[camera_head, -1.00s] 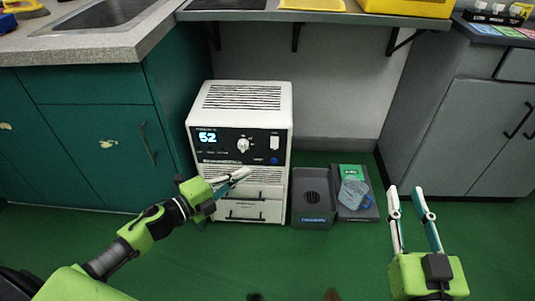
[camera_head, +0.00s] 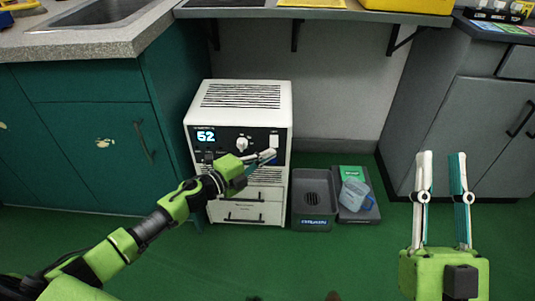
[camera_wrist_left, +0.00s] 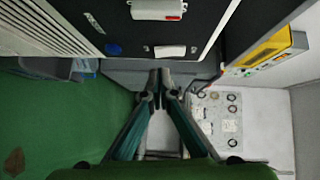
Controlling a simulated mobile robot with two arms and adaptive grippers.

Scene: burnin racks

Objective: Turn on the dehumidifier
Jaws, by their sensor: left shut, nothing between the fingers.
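The dehumidifier (camera_head: 239,117) is a white box with top vents and a black front panel (camera_wrist_left: 205,18). The panel has a lit blue-white display (camera_head: 206,135), a white knob (camera_head: 242,144) and a white switch (camera_head: 274,140). In the left wrist view, a white control with a red mark (camera_wrist_left: 158,9) and a blue button (camera_wrist_left: 113,49) show. My left gripper (camera_head: 272,156) is shut and empty, its tips just below the switch; contact cannot be told. In the wrist view its fingertips (camera_wrist_left: 159,76) meet below the panel. My right gripper (camera_head: 441,158) is open and empty, away to the right.
Two grey bins (camera_head: 314,213) stand on the green floor right of the dehumidifier, one with a clear jug (camera_head: 353,194). A teal cabinet (camera_head: 95,150) is on the left, a grey cabinet (camera_head: 455,130) on the right. A shelf (camera_head: 330,13) overhangs the back.

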